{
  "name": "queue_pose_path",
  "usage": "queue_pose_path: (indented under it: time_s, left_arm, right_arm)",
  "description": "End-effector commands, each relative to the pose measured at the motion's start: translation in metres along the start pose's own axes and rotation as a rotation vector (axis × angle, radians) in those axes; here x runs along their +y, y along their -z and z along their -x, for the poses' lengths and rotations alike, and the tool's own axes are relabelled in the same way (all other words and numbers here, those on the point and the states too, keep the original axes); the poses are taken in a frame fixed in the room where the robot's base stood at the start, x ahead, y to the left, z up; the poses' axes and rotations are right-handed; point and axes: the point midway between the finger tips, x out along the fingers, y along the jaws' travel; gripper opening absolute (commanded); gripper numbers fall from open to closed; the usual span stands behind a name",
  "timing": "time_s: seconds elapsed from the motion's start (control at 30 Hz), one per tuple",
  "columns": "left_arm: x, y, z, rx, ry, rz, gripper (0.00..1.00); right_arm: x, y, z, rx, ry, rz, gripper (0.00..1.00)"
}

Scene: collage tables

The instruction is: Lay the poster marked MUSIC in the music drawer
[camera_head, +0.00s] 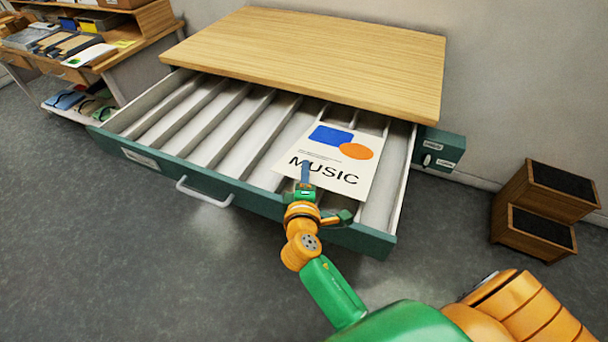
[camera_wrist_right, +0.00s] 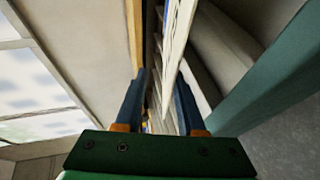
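The MUSIC poster (camera_head: 335,155), white with a blue shape and an orange circle, lies over the right part of the open drawer (camera_head: 172,172), inside its walls. In the head view I cannot tell whether it rests fully on the drawer's floor. My right gripper (camera_head: 305,168) is at the poster's near edge, one blue finger overlapping the lettering. In the right wrist view the two blue fingers (camera_wrist_right: 160,78) stand apart, with the poster's edge (camera_wrist_right: 178,35) beyond and between their tips; neither finger is seen pressing on it. My left gripper is out of view.
A wooden tabletop (camera_head: 310,55) overhangs the drawer's back. A green box with small labels (camera_head: 440,148) sticks out at the right. A wooden step unit (camera_head: 545,210) stands on the floor at the right. Shelves with papers (camera_head: 90,52) stand at the left. Floor in front is clear.

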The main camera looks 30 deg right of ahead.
Motion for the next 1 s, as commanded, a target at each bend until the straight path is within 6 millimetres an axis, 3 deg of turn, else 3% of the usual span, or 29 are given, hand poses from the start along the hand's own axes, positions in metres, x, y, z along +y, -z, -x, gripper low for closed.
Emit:
queue_pose_path:
  time_s: [0.1,0.2,0.53,1.0]
  left_arm:
    - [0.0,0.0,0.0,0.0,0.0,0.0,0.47]
    - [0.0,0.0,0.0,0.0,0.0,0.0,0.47]
    - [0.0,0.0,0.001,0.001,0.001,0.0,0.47]
    - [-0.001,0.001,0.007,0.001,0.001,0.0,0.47]
  right_arm:
    - [0.0,0.0,0.0,0.0,0.0,0.0,0.38]
    - [0.0,0.0,0.0,0.0,0.001,0.0,0.63]
    - [0.0,0.002,0.005,0.001,0.002,-0.001,0.63]
    - [-0.002,0.032,0.083,0.002,0.008,-0.003,0.63]
